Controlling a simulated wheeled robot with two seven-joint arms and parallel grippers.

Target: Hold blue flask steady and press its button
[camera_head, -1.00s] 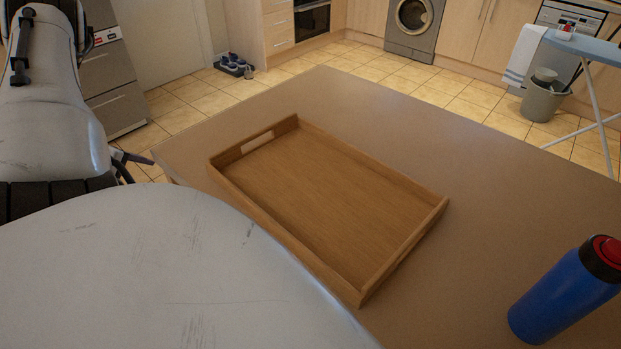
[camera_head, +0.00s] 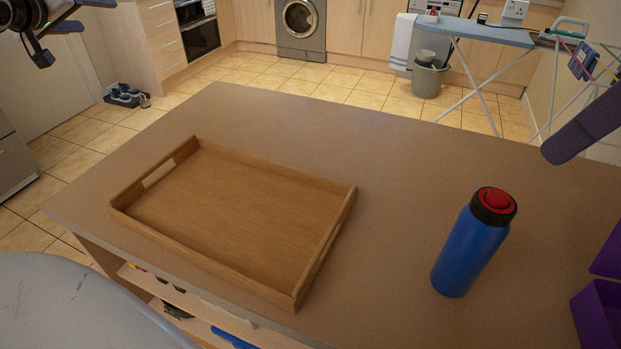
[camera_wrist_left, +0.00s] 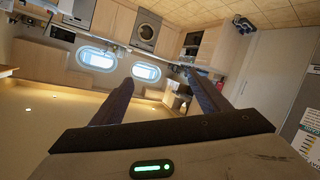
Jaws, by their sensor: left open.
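The blue flask (camera_head: 468,252) stands upright on the right part of the table in the head view. Its black lid carries a round red button (camera_head: 494,200) on top. My left gripper (camera_head: 58,42) is at the top left corner, far from the flask and partly cut off. In the left wrist view my left gripper (camera_wrist_left: 157,80) is open, with nothing between its fingers. A dark finger of my right gripper (camera_head: 588,128) shows at the right edge, above and right of the flask and apart from it. The rest of that gripper is out of view.
A wooden tray (camera_head: 325,255), empty, lies on the table (camera_head: 390,150) left of the flask. Purple bins (camera_head: 598,315) stand at the lower right edge. Bare tabletop surrounds the flask. An ironing board (camera_head: 480,33) and a grey bucket (camera_head: 428,80) stand beyond the table.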

